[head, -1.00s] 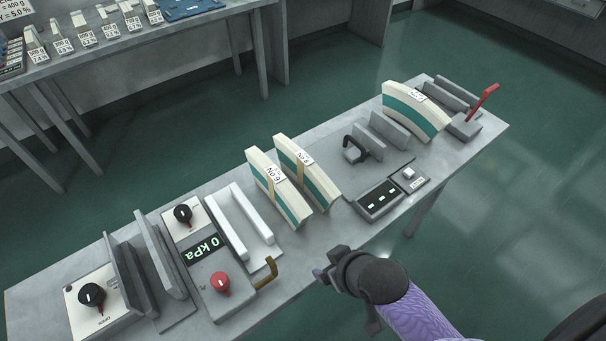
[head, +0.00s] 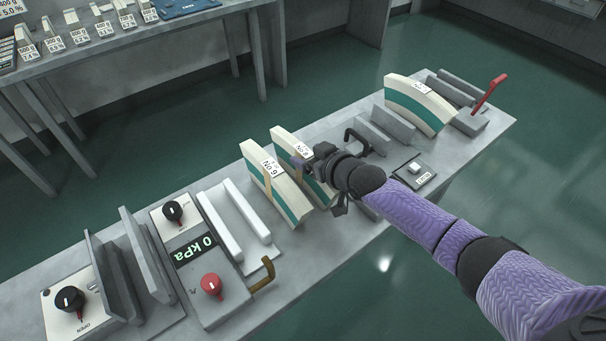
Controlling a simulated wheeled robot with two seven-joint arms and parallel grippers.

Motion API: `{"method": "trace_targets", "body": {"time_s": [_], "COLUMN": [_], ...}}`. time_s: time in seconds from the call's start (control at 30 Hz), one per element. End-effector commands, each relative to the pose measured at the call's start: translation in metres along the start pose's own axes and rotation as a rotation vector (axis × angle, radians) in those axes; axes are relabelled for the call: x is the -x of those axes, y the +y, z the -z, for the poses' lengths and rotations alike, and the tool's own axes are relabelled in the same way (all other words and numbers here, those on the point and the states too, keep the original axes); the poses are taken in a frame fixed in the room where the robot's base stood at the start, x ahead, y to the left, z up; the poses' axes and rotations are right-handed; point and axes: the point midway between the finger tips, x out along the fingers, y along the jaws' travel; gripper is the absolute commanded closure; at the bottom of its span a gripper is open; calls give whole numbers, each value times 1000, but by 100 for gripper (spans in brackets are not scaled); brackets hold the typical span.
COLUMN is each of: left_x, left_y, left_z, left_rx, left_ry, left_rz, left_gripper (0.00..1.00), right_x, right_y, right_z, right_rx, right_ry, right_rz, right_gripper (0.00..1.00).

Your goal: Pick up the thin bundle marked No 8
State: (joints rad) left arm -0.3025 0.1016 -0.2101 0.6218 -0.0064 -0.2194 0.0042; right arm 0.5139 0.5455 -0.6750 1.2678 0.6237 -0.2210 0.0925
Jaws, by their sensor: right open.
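The right one (head: 283,138) carries a small label that seems to read No 8. The left one (head: 256,160) has a label that looks like No 9 or No 6. My right gripper (head: 309,161) is open at the upper part of the right bundle, with one fingertip showing near the gap between the bundles. The gripper and wrist hide part of that bundle, and I cannot tell whether the fingers touch it. My left gripper is out of view.
Left of the bundles are white rails (head: 232,218), a 0 kPa unit with a red knob (head: 211,285) and upright grey plates (head: 147,255).

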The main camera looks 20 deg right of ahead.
Motion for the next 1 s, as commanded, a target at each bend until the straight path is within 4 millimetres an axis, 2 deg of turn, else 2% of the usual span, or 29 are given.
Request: {"method": "trace_targets", "body": {"time_s": [0.23, 0.6, 1.0], "left_x": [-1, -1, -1], "left_y": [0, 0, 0], "left_z": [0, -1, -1], "left_rx": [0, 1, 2], "left_ry": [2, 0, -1], "left_rz": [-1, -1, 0], "left_gripper": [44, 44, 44], "right_x": [-4, -3, -3], "right_y": [0, 0, 0], "right_z": [1, 1, 0], "right_rx": [1, 1, 0], "right_ry": [-1, -1, -1], "right_rz": [0, 0, 0], "right_gripper": [22, 100, 100]}}
